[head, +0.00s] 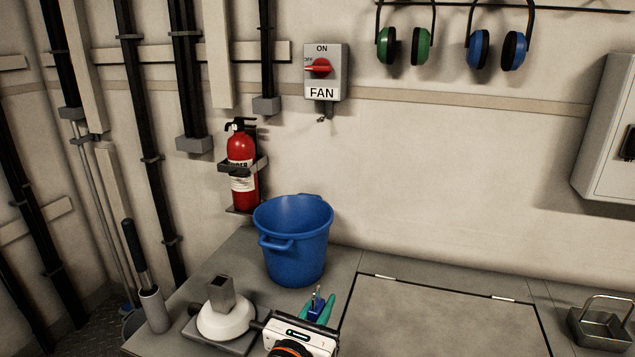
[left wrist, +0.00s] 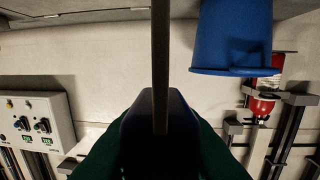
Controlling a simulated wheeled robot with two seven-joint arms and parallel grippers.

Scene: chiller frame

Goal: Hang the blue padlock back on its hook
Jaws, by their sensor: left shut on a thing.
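The blue padlock (head: 317,309) is in my left gripper (head: 318,308), low in the middle of the head view. Its shackle points up. The green fingers are shut on its body. In the left wrist view the padlock (left wrist: 160,138) is dark and seen close up, with its shackle as a thin upright bar above it and green fingers on both sides. A small dark hook (head: 323,118) hangs below the grey FAN switch box (head: 322,72) on the back wall. The gripper is well below the hook and apart from it. My right gripper is out of view.
A blue bucket (head: 293,240) stands on the grey counter (head: 232,262), behind the gripper. A red fire extinguisher (head: 242,172) is on the wall to its left. Green earmuffs (head: 422,46) and blue earmuffs (head: 479,50) hang at upper right. A metal basket (head: 600,328) is at far right.

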